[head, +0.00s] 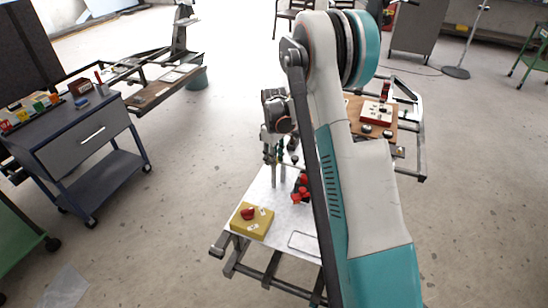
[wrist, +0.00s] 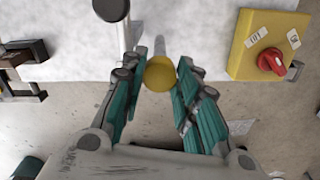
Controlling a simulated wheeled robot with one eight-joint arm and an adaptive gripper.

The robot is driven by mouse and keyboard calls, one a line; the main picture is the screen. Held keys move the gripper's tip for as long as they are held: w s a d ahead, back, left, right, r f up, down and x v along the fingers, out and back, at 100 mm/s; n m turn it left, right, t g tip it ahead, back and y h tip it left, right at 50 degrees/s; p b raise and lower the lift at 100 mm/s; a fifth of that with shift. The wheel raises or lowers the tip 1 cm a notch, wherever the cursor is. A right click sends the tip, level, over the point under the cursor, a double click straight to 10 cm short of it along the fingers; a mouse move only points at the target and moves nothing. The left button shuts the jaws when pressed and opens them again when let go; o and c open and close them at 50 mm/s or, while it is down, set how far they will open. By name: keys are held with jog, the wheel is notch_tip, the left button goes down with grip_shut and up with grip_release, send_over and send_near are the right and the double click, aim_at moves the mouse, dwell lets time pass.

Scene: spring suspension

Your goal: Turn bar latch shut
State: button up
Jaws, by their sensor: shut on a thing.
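My gripper (wrist: 161,66) points down over the pale plate with its two teal-lined fingers on either side of a round yellow knob (wrist: 159,74), shut on it. In the head view my gripper (head: 278,170) is over the white tabletop, and the knob cannot be made out there. I cannot surely pick out the bar latch. A dark block-like fitting (wrist: 22,64) at the plate's edge, left in the wrist view, may be part of it, but its position is unclear.
A yellow box (head: 249,221) with a red knob is at the table's near left; the box also shows in the wrist view (wrist: 248,45). Red parts (head: 301,188) stand right of my gripper. A dark-topped post (wrist: 111,8) stands close ahead. A grey cart (head: 85,140) is left.

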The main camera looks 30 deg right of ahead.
jog(key=shift+m, duration=0.3)
jog(key=o, duration=1.1)
jog(key=shift+c, duration=0.2)
notch_tip(320, 180, up, 12)
